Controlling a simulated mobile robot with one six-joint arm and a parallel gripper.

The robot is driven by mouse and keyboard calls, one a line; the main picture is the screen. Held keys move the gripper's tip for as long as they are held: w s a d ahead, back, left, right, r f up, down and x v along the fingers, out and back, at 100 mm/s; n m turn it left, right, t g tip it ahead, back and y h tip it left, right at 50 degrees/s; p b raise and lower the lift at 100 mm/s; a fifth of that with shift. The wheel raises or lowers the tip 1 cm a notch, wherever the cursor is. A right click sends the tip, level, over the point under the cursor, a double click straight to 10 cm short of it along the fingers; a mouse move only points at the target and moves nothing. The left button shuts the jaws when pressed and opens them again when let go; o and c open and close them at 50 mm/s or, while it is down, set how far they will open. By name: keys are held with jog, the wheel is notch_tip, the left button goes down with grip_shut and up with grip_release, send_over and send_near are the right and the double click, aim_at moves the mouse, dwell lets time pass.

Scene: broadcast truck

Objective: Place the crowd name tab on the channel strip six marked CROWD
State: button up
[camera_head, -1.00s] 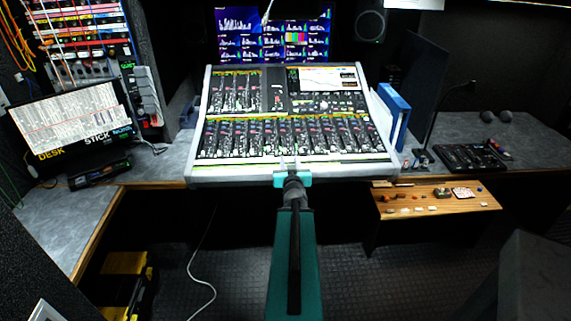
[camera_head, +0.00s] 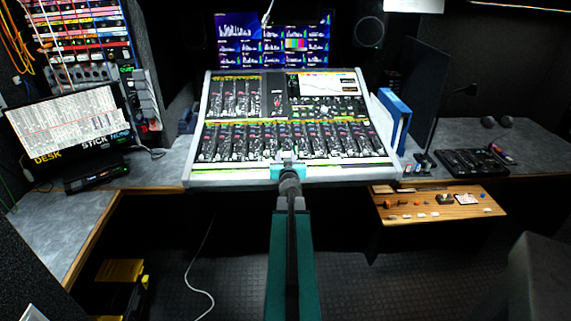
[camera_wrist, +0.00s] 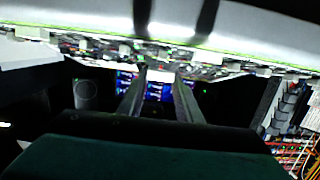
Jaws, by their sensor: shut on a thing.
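The mixing console (camera_head: 196,178) stands on the desk in the middle of the head view, its channel strips running side by side. A pale strip band runs along its front edge; the CROWD marking is too small to read. My gripper (camera_head: 288,165) is over the console's front edge, near the middle. In the wrist view both fingers (camera_wrist: 161,72) reach toward the console face, and the picture is upside down.
A wooden side shelf (camera_head: 440,211) at right bears several small pieces. Blue binders (camera_head: 395,117) stand right of the console, close to it. A black keypad unit (camera_head: 470,162) lies on the right desk. A monitor (camera_head: 68,125) stands at left. Screens (camera_head: 272,42) hang behind the console.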

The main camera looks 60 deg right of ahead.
dwell(0.3)
jog(key=shift+w+d, duration=0.3)
jog(key=shift+d, duration=0.05)
jog(key=shift+f+b, duration=1.75)
jog(key=shift+f, duration=0.05)
jog(key=shift+f, duration=0.15)
jog(key=o, duration=1)
jog(key=shift+r, duration=0.25)
